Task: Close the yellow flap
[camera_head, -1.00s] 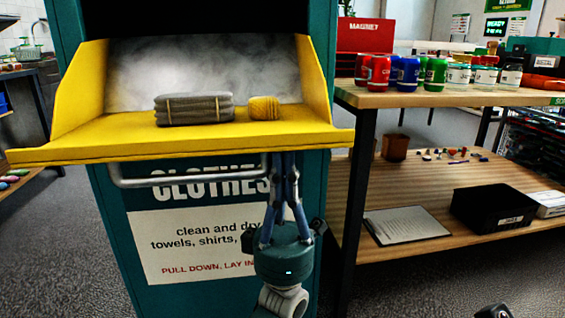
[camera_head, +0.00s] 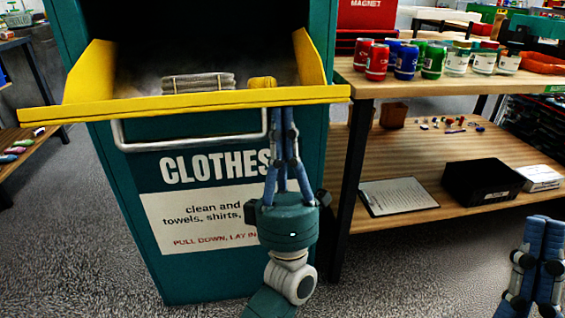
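The yellow flap (camera_head: 180,104) of the teal clothes bin (camera_head: 215,250) is down, its front lip across the top of the bin front. A grey folded bundle tied with string (camera_head: 198,82) and a yellow bundle (camera_head: 262,82) lie on it, partly hidden by the lip. A metal handle (camera_head: 190,144) hangs below the lip. My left gripper (camera_head: 283,112) points up beneath the lip, right of the handle, its fingers close together. Whether the tips touch the flap is hard to tell. My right gripper (camera_head: 544,222) is at the lower right, away from the bin, fingers together and empty.
A wooden table (camera_head: 450,82) with several cans and jars stands right of the bin. Its lower shelf (camera_head: 430,150) holds a clipboard (camera_head: 398,196) and a black box (camera_head: 482,186). Grey floor is clear in front.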

